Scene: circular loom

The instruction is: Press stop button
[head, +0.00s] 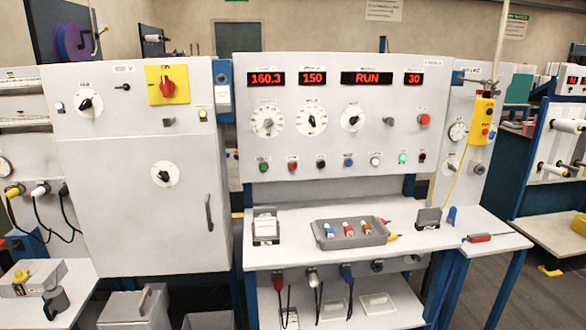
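The control panel (330,140) stands in the middle of the head view, with red displays reading 160.3, 150, RUN and 30. Its lower row has a green button (263,166), a red button (292,166), a black button (321,163) and a blue button (349,161). A larger red button (424,119) sits at the upper right of the panel. The small labels are too blurred to read, so I cannot tell which red one is marked stop. A green lamp (402,157) glows at the right of the row. Neither of my grippers is in view.
A yellow pendant (481,120) hangs at the right. A grey cabinet (120,220) with a red-yellow switch (167,85) stands left. The panel front looks unobstructed.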

